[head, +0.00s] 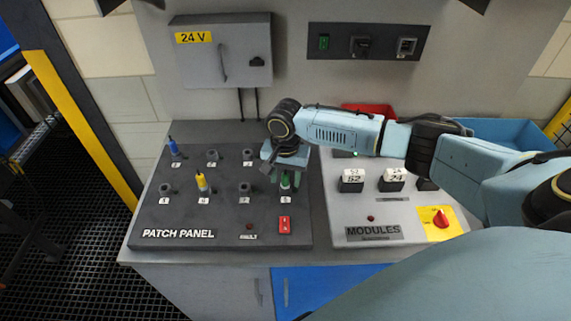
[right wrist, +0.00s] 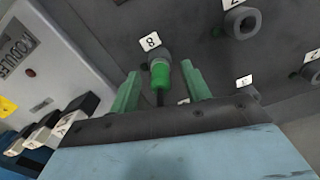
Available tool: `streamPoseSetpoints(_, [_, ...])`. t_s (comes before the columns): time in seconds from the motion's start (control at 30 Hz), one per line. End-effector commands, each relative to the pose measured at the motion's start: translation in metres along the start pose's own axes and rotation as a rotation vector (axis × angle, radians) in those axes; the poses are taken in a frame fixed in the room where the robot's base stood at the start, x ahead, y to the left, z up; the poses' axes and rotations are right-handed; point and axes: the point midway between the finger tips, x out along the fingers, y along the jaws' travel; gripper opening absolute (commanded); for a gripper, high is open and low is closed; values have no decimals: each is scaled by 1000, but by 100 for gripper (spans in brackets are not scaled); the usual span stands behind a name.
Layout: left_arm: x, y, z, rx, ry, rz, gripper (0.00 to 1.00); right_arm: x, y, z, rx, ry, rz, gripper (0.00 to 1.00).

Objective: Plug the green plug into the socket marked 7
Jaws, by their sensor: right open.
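The green plug (head: 285,182) stands in a socket at the right end of the near row of the patch panel (head: 150,222). In the right wrist view the plug (right wrist: 160,78) sits upright in the socket labelled 8. My right gripper (head: 281,170) is directly over it; its two fingers (right wrist: 161,92) stand apart on either side of the plug, with visible gaps. My left gripper is not in view.
A blue plug (head: 174,149) and a yellow plug (head: 202,183) stand in other sockets. A red switch (head: 285,225) is just in front of the green plug. The modules panel (head: 343,219) lies to the right. The 24 V box (head: 222,62) hangs behind.

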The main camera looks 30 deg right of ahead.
Motion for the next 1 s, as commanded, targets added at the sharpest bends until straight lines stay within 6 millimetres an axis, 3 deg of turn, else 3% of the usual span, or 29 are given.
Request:
streamPoseSetpoints(0.43, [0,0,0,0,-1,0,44,11,0,0,-1,0,0,47])
streamPoseSetpoints(0.8, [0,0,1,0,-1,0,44,10,0,0,-1,0,0,0])
streamPoseSetpoints(1.0, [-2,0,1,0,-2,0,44,9,0,0,0,0,0,0])
